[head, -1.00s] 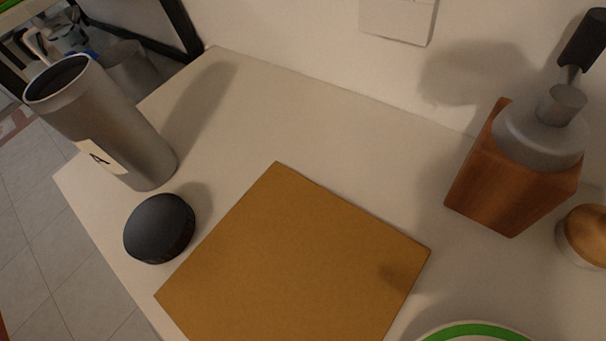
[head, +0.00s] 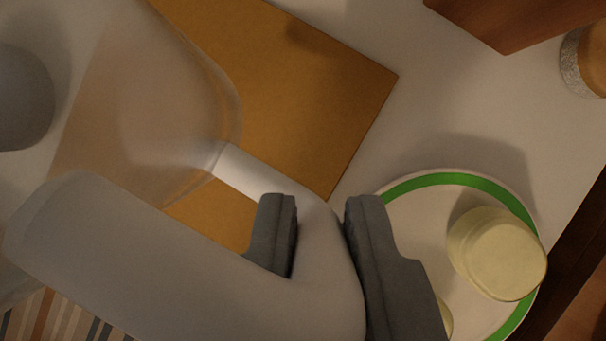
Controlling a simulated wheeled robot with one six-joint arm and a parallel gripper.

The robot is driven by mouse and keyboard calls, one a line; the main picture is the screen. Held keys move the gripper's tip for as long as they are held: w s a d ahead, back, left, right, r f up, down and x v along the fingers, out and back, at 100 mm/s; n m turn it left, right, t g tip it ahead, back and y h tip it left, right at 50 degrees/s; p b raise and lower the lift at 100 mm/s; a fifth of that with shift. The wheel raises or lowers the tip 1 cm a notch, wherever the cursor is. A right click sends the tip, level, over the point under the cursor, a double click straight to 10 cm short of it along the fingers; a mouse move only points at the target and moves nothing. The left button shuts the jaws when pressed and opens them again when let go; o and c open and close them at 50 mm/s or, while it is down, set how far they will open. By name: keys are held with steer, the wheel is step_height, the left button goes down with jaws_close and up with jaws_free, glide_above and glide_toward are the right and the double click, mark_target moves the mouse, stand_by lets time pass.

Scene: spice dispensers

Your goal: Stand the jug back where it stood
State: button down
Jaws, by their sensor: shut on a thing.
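The jug (head: 170,255) fills the left and lower left of the head view, close to the camera. It has a grey part, a see-through part above it and a pale handle (head: 250,175). My gripper (head: 318,225) has its two dark fingers on either side of the handle and is shut on it. The jug hangs in front of the brown board (head: 340,100) and hides much of it. The jug's underside and its height above the counter cannot be told.
A green-rimmed plate (head: 405,186) lies at the right, with a pale yellow piece (head: 497,250) on it. A dark round thing (head: 22,98) is at the left edge. A wooden block (head: 510,20) and a small jar (head: 583,60) are at the upper right. White counter (head: 450,110) between them is clear.

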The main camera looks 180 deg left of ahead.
steer(key=shift+f, duration=2.5)
steer(key=c, duration=1.4)
jaws_free()
steer(key=shift+f, duration=0.1)
steer(key=v, duration=1.2)
